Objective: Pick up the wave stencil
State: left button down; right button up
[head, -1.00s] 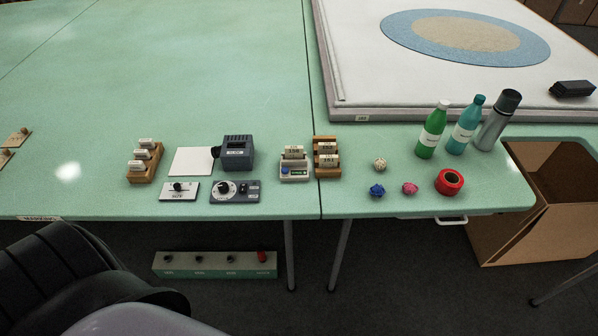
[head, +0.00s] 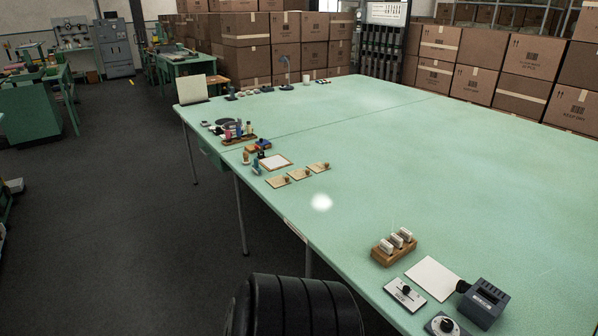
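Three small tan plates with knobs lie in a row near the left edge of the green table (head: 440,170): a near-left plate (head: 273,183), a middle plate (head: 295,176) and a far-right plate (head: 315,169). They look like stencils, but their patterns are too small to tell which one has a wave. Neither of my grippers is in view. A black ribbed part, apparently of my own arm, shows at the bottom, well apart from the plates.
Beyond the plates are a framed white pad (head: 275,163) and a rack of coloured bottles (head: 238,137). Nearer are a wooden block holder (head: 382,256), a white sheet (head: 433,282) and a dark device (head: 488,299). The table's middle is clear. Cardboard boxes (head: 540,61) stand behind.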

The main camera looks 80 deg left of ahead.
aim_at(316, 167)
jog(key=j+u, duration=0.25)
jog(key=u, duration=0.2)
jog(key=j+u, duration=0.3)
jog(key=u, duration=0.2)
jog(key=j+u, duration=0.25)
jog(key=u, duration=0.2)
jog(key=i+j+u, duration=0.1)
jog(key=j, duration=0.35)
jog(key=i+j+u, duration=0.1)
jog(key=i+j, duration=0.2)
jog(key=j, duration=0.15)
jog(key=i+j+u, duration=0.1)
jog(key=j, duration=0.35)
jog(key=i+j+u, duration=0.15)
jog(key=i+j, duration=0.2)
jog(key=i+j+u, duration=0.1)
jog(key=i+j, duration=0.15)
jog(key=j, duration=0.2)
